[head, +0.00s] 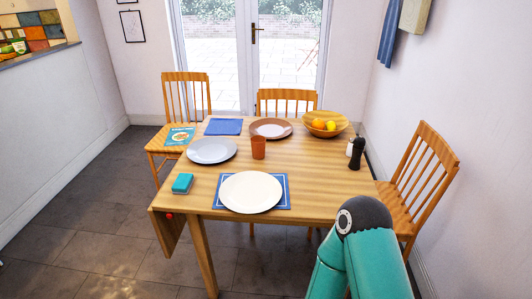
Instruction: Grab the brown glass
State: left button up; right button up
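The brown glass (258,148) stands upright near the middle of the wooden table (310,168). It is between the light grey plate on the left and the brown-rimmed plate behind it. The large teal and black part at the lower right is a piece of my own arm, close to the table's front right edge. Neither gripper shows in the head view, and nothing is seen touching the glass.
A cream plate (251,192) on a blue mat, a grey plate (211,150), a brown-rimmed plate (271,128), a fruit bowl (325,124), a dark pepper mill (356,153) and a teal box (183,183) surround the glass. Chairs stand left, behind and right (425,175).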

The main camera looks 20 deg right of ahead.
aim_at(258, 148)
jog(key=u, duration=0.1)
jog(key=i, duration=0.9)
jog(key=z, duration=0.1)
